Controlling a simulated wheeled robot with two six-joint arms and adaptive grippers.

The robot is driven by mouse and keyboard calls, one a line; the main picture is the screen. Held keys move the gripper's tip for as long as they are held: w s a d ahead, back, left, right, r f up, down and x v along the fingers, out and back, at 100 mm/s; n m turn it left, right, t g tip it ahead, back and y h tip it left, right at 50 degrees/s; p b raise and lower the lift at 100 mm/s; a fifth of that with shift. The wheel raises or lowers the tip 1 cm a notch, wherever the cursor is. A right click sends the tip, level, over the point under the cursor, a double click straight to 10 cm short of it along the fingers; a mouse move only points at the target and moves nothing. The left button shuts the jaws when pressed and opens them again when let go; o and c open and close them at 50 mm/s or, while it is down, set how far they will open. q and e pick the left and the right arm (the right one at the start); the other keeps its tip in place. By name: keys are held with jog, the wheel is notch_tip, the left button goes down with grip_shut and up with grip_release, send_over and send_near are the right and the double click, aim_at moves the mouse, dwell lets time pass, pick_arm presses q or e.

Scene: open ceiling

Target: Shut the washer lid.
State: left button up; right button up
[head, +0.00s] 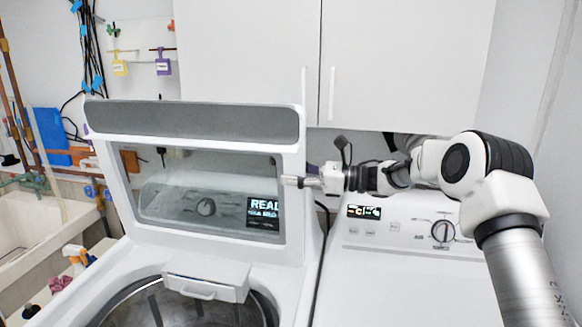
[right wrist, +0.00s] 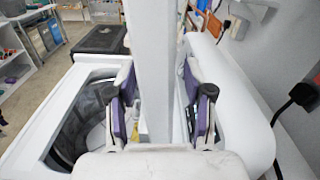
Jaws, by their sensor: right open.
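The washer lid (head: 200,121) stands open and upright in the head view, a white frame with a grey top band and a clear window. The washer (head: 85,302) is below it, with its round drum opening and a white handled dispenser piece showing. My right gripper (head: 303,181) is at the lid's right edge. In the right wrist view the lid's white edge (right wrist: 152,60) runs upright between the two open fingers of the gripper (right wrist: 161,105), with a visible gap at the right finger. Contact with the left finger is unclear. My left gripper is out of view.
A white dryer (head: 400,285) with a dial stands close on the right, below my right arm. White cabinets (head: 250,50) hang above. A sink (head: 25,230) and a spray bottle (head: 76,256) are at the left. A black plug (right wrist: 303,94) shows at the right in the wrist view.

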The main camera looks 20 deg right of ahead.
jog(key=shift+a, duration=0.1)
jog(key=shift+s+r, duration=0.1)
jog(key=shift+r, duration=0.05)
jog(key=shift+c, duration=1.4)
grip_shut()
jog(key=shift+a+f+b, duration=0.15)
jog(key=shift+f+b, duration=0.1)
jog(key=shift+b, duration=0.2)
jog(key=s+a+f+b, duration=0.4)
jog(key=s+b, duration=0.3)
jog(key=b, duration=0.7)
jog(key=s+a+f+n+b, duration=0.1)
jog(key=s+a+f+b, duration=0.3)
jog(key=b, duration=1)
jog(key=s+a, duration=0.1)
jog(key=s, duration=0.2)
jog(key=shift+a+b, duration=0.3)
jog(key=shift+b, duration=0.05)
jog(key=shift+s, duration=0.1)
